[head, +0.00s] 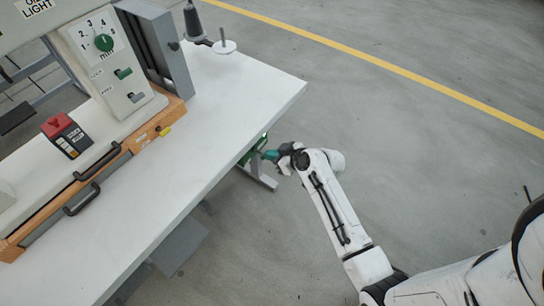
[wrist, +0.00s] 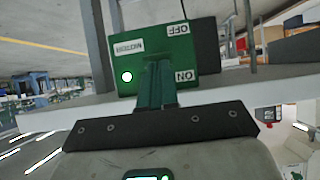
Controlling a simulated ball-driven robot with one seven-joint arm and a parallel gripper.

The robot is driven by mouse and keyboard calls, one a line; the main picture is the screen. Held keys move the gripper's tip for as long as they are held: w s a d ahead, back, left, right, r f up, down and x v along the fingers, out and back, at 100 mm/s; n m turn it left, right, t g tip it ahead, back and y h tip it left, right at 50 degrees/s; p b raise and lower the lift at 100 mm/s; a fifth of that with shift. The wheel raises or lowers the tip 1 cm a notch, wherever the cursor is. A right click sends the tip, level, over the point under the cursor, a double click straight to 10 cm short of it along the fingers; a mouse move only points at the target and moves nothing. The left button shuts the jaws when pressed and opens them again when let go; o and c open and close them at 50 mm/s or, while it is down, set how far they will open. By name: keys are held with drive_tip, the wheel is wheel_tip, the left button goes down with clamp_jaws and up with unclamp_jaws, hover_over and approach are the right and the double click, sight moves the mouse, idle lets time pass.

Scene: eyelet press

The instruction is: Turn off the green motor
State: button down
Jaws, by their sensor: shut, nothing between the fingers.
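The green motor box (wrist: 150,35) fills the upper middle of the wrist view. It has a pale label (wrist: 129,47), an OFF mark (wrist: 178,30) at its upper right, an ON mark (wrist: 185,76) at its lower right and a bright round lamp (wrist: 127,76) at its lower left. The lettering looks upside down. In the head view only a bit of the box (head: 263,139) shows beneath the table edge. My gripper (wrist: 158,62) is shut and empty, its green fingers in front of the box's lower middle. I cannot tell whether they touch it. They hide part of its face. My gripper also shows in the head view (head: 268,155).
The white tabletop (head: 235,105) carries the press with its dial (head: 103,43), a red-topped button box (head: 65,133) and black handles. Grey table legs stand near the motor box. The floor (head: 400,110) right of the table is clear, with a yellow line across it.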

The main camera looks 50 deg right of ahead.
drive_tip(key=f+t+b, duration=0.1)
drive_tip(key=b, duration=0.2)
drive_tip(key=f+t+b, duration=0.1)
drive_tip(key=b, duration=0.3)
drive_tip(key=f+t+b, duration=0.1)
drive_tip(key=b, duration=0.2)
drive_tip(key=shift+s+f+b, duration=0.15)
drive_tip(key=shift+s+b, duration=0.15)
drive_tip(key=shift+b, duration=0.1)
drive_tip(key=shift+f+b, duration=0.2)
drive_tip(key=shift+b, duration=0.45)
drive_tip(key=shift+r, duration=0.1)
